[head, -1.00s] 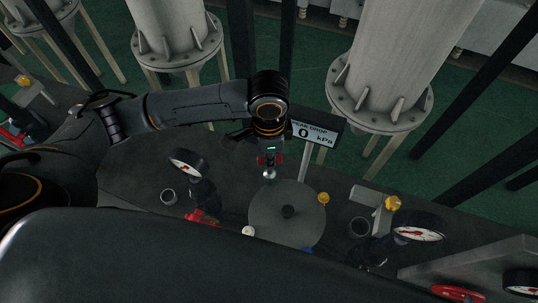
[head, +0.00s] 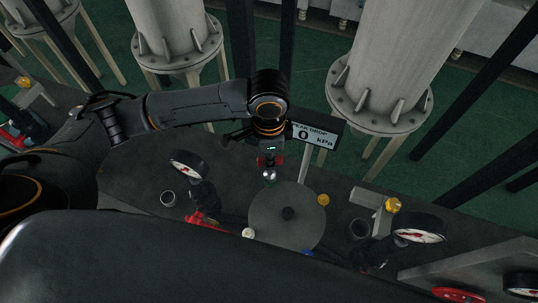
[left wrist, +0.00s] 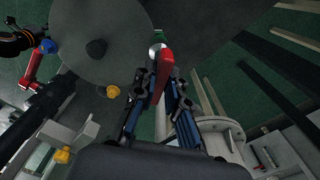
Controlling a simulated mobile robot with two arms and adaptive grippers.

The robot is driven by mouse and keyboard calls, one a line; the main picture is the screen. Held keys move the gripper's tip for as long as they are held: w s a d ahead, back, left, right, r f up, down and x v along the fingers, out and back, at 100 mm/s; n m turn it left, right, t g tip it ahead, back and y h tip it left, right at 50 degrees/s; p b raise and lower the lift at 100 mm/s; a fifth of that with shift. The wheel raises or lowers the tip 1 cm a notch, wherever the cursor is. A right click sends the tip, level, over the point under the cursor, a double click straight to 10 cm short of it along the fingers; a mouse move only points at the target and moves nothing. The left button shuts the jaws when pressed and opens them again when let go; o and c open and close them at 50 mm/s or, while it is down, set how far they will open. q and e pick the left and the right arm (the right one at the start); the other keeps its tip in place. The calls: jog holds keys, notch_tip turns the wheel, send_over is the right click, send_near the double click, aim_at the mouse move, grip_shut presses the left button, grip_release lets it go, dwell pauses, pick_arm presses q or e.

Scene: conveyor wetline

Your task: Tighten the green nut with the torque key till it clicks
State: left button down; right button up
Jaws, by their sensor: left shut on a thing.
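My left gripper (head: 269,141) is shut on the torque key, above the far edge of a round grey plate (head: 285,232). The torque key (head: 265,160) has a red body, a small green-lit display and a silver socket pointing down. The red body and silver socket also show in the left wrist view, where the key (left wrist: 164,72) sits between my fingers. The green nut (left wrist: 158,35) shows only as a small green patch beside the socket in the left wrist view; the socket mostly hides it. I cannot tell whether the socket is seated on it.
Yellow (head: 323,200), white (head: 248,233) and blue (head: 307,250) nuts sit around the plate, which has a dark centre knob (head: 288,212). A sign (head: 312,134) reading 0 kPa stands behind. Gauges (head: 187,163) and red handles flank the plate.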

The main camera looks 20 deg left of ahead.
pick_arm(q)
jog(key=shift+r, duration=0.25)
jog(key=shift+r, duration=2.45)
